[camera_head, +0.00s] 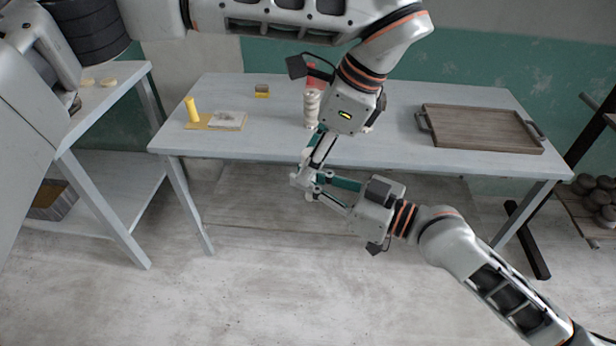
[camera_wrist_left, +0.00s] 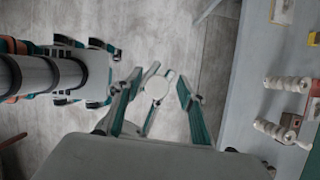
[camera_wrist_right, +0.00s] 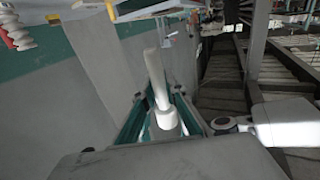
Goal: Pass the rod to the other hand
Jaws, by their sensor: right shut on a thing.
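The rod is pale and smooth, and its shaft shows in the right wrist view (camera_wrist_right: 153,75). My right gripper (camera_wrist_right: 160,110) is shut on it near its thicker end. In the left wrist view the rod (camera_wrist_left: 157,88) is seen end-on as a pale disc between the fingers of my left gripper (camera_wrist_left: 160,92), which are spread apart with gaps beside it. In the head view my left gripper (camera_head: 312,165) comes down from above and meets my right gripper (camera_head: 322,187) in front of the table edge. The fingers overlap there and hide much of the rod.
The grey-blue table (camera_head: 260,145) lies behind the grippers. It carries a wooden tray (camera_head: 480,128), a yellow cylinder (camera_head: 192,109), a small flat board (camera_head: 228,120), a yellow block (camera_head: 262,91) and pale ridged pieces (camera_head: 311,105). A side table (camera_head: 100,100) stands left.

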